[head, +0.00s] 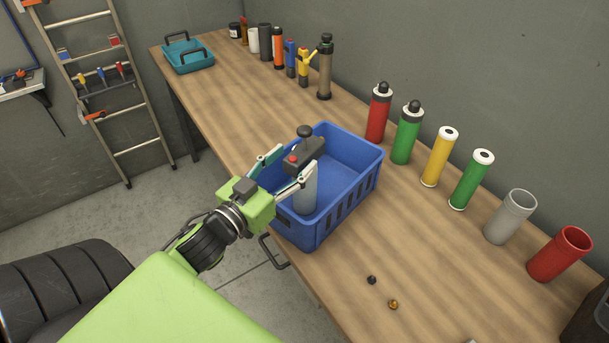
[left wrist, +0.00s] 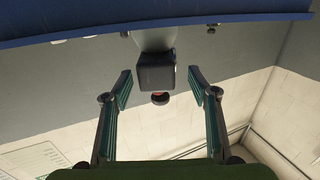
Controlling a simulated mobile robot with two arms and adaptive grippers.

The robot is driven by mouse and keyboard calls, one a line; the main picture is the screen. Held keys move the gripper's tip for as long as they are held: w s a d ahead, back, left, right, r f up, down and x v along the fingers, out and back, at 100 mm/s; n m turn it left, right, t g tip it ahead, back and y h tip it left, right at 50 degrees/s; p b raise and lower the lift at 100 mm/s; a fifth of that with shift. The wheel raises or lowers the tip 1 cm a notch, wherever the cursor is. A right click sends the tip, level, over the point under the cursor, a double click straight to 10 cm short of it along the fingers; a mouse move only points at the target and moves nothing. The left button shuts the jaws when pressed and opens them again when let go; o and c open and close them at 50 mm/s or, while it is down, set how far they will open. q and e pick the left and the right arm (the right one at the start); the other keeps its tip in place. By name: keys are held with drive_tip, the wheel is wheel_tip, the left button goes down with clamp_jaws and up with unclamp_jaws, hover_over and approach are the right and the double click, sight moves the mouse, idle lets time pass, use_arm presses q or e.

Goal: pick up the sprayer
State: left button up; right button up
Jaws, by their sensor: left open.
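The sprayer stands upright in the blue crate (head: 348,193). It has a grey body (head: 307,191), a dark head with a red button and a black knob on top. My left gripper (head: 297,159) reaches over the crate's near left side. Its open fingers lie on either side of the sprayer's head in the head view. In the left wrist view the dark head (left wrist: 155,70) shows ahead between the two spread fingers (left wrist: 160,82), with a visible gap on each side. The lower body is partly hidden by the crate and gripper. My right gripper is out of view.
The crate stands on a long wooden workbench (head: 225,100). Several bottles and cylinders, such as a red bottle (head: 378,113), line the wall side. A teal tray (head: 188,57) sits at the far end. Two small knobs lie on the bench, one brass (head: 393,304).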

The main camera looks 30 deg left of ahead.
sight(304, 152)
use_arm(q)
drive_tip(key=w, duration=0.1)
drive_tip(key=w+p, duration=0.1)
drive_tip(key=w, duration=0.3)
drive_tip(key=shift+d+f, duration=0.1)
drive_tip(key=shift+f, duration=0.25)
drive_tip(key=shift+s, duration=0.1)
drive_tip(key=shift+r, duration=0.1)
clamp_jaws()
